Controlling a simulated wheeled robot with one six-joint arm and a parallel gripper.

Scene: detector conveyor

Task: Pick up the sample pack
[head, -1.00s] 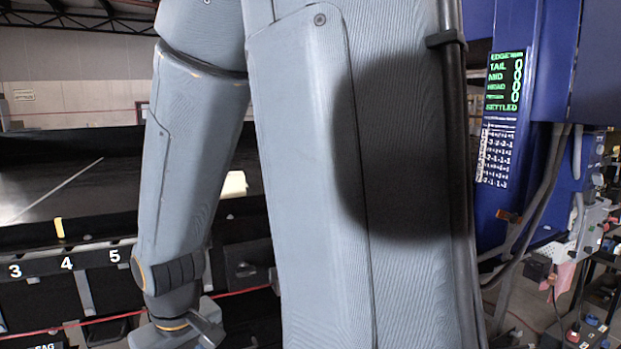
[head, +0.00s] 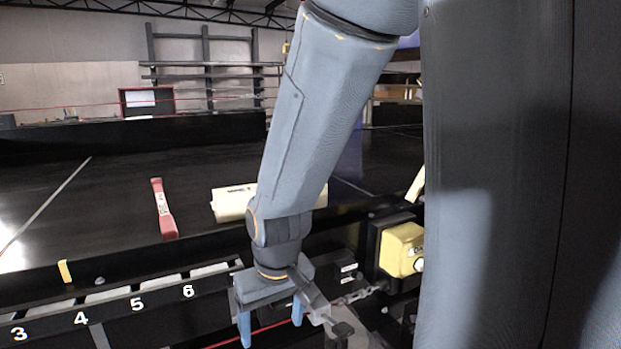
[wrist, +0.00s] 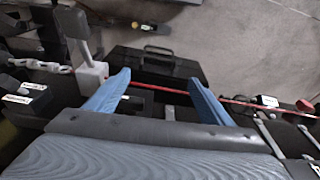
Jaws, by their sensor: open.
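A cream block with dark lettering (head: 233,203) lies on the black belt (head: 110,205), partly hidden behind my forearm. A red bar-shaped piece with a pale label (head: 164,209) lies on the belt to its left. I cannot read either label well enough to tell which is the sample pack. My gripper (head: 270,325) hangs on the near side of the belt edge, below and apart from both. Its blue fingers are open, pointing down.
Numbered slots (head: 110,296) run along the belt's near edge, with a yellow marker (head: 65,271). A yellow control box (head: 402,249) stands right of my gripper. In the wrist view a black case with a handle (wrist: 155,68), a red cord and a lever (wrist: 90,65) are close.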

